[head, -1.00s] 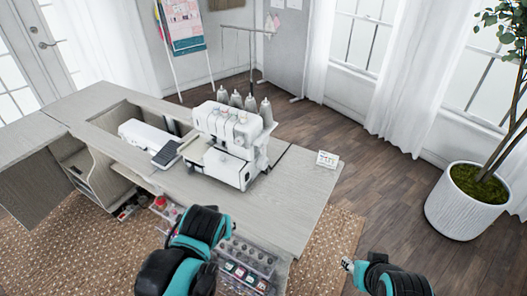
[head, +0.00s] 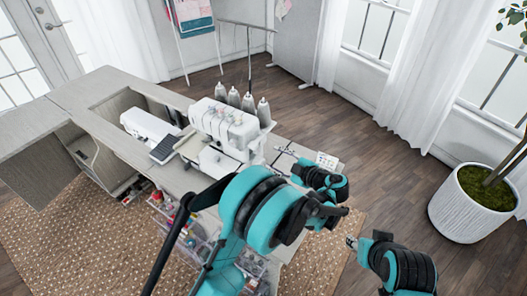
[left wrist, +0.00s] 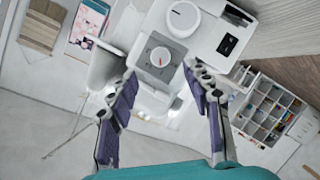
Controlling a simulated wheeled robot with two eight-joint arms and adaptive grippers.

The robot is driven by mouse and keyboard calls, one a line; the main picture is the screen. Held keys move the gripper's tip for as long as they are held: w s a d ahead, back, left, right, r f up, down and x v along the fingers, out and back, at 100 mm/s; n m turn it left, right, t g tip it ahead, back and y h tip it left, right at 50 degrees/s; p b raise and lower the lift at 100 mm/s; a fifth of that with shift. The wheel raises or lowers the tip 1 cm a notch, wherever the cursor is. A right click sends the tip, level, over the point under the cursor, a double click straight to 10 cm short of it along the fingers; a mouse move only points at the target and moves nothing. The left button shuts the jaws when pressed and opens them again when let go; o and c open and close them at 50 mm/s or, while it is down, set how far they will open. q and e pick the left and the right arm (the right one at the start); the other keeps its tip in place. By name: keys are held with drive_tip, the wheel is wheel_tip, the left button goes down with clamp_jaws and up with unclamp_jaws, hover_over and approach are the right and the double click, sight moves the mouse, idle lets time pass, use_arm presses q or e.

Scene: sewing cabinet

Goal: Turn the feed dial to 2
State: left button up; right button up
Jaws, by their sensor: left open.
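The white sewing machine with several thread cones (head: 222,128) stands on the cabinet top. In the left wrist view, a round white dial with a red mark (left wrist: 160,57) sits on a grey plate on the machine's side; I take it as the feed dial. Its scale is too small to read. My left gripper (left wrist: 160,74) is open, with its purple-padded fingers on either side below the dial, apart from it. In the head view my left gripper (head: 281,160) is at the machine's right side. My right gripper (head: 352,242) is away at the lower right; its jaws are unclear.
A larger white knob (left wrist: 183,18) lies just above the dial. A small card (head: 327,160) stands on the cabinet top (head: 105,85) at the right end, near my left gripper. A second white machine (head: 148,125) is to the left. A potted plant (head: 470,205) stands at the right.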

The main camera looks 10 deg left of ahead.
sight(259, 151)
use_arm(q)
drive_tip(key=b+x, duration=0.2)
drive_tip(key=x, duration=0.5)
drive_tip(key=shift+w+a+f, duration=0.15)
drive_tip(key=shift+w+a, duration=0.05)
drive_tip(key=shift+a, duration=0.05)
clamp_jaws()
